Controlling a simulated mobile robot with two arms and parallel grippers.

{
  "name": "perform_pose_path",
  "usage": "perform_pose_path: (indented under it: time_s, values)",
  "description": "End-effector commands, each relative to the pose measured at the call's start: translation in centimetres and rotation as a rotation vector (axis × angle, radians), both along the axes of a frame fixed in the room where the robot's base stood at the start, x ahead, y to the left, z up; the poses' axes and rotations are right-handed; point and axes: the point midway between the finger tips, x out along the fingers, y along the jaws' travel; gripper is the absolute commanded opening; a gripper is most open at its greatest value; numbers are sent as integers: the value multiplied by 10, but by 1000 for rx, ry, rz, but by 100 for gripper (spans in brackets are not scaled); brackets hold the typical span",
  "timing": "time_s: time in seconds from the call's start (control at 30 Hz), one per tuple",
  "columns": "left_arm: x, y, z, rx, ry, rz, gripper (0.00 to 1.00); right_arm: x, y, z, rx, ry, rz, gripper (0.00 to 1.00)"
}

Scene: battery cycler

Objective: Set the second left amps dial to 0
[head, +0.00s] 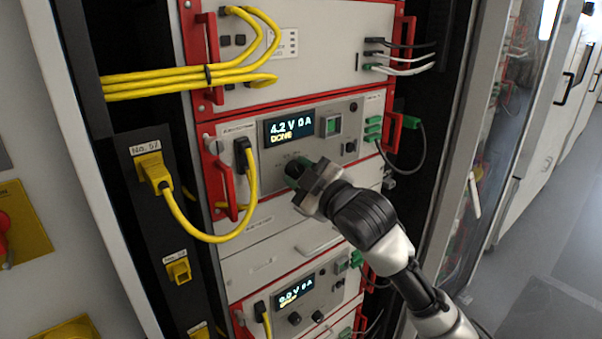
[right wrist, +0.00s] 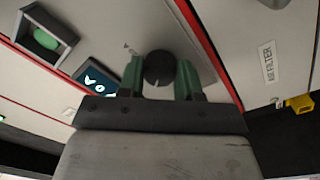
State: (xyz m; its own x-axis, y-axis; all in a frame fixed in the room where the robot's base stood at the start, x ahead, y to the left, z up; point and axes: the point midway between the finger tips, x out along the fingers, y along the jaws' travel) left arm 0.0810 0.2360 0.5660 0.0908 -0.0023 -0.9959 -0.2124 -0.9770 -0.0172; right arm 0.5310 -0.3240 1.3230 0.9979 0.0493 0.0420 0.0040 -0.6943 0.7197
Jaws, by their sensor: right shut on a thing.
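The upper cycler unit's display (head: 289,128) reads "4.2 V 0 A" with "DONE" below. My right gripper (head: 294,169) is at this unit's front panel, below the display. In the right wrist view, its green fingers (right wrist: 160,74) are shut on the sides of a round black dial (right wrist: 159,66). A short white mark shows on the dial's face, toward the gripper's palm. In the head view the fingers and hand hide this dial, and I cannot tell which dial of the unit it is. My left gripper is not in view.
A yellow cable (head: 252,190) loops from a black plug beside the gripper to a wall socket marked No. 57 (head: 148,165). Red handles (head: 220,174) flank the units. A lower unit (head: 300,289) has its own display and two black dials. A glass door stands open right.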

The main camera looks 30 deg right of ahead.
Motion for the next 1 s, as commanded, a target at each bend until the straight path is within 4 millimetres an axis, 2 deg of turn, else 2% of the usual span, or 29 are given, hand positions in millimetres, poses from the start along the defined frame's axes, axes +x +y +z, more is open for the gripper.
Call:
perform_pose_path:
  time_s: [0.2,0.5,1.0]
  values:
    - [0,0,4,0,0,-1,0,0,0,0,-192,-11,0,11]
    - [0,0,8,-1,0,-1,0,0,-1,0,-370,-27,0,11]
    - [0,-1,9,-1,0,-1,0,0,0,-1,-454,-34,0,11]
